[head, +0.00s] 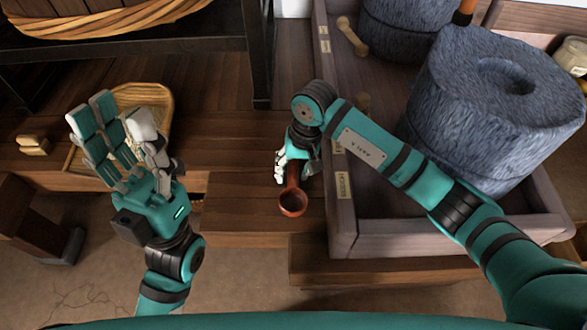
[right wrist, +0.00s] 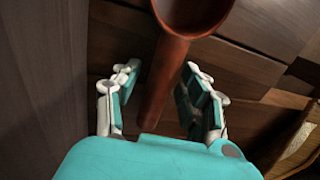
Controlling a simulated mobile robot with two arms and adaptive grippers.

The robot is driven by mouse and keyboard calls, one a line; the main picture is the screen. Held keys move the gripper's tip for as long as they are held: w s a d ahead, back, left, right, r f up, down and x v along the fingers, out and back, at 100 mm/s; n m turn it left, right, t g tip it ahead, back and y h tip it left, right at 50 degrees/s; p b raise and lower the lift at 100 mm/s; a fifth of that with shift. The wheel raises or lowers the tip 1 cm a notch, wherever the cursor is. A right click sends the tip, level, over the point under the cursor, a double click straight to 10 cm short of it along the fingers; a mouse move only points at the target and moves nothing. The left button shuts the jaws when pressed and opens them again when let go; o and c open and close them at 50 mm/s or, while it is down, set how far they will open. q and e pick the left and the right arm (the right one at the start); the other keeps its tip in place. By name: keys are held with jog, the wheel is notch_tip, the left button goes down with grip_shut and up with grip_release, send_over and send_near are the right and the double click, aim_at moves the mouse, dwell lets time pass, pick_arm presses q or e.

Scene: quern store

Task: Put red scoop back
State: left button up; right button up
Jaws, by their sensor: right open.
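The red scoop (head: 292,203) lies on the wooden planks left of the grey wooden tray, its round bowl toward me. In the right wrist view its handle (right wrist: 160,88) runs between the fingers of my right gripper (right wrist: 161,76), with the bowl beyond the fingertips. Those fingers are open, with gaps on both sides of the handle. In the head view my right gripper (head: 297,168) is over the handle and hides part of it. My left gripper (head: 124,130) is open and empty, above a small woven basket (head: 151,92).
The grey wooden tray (head: 342,212) has labelled compartments, a large blue-grey quern stone (head: 465,120) and a pale wooden tool (head: 351,37). A dark frame post (head: 258,60) stands behind the scoop. A small wooden piece (head: 33,145) lies far left.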

notch_tip(320, 180, up, 7)
jog(key=d, duration=0.1)
jog(key=shift+d+r, duration=0.15)
jog(key=shift+r, duration=0.05)
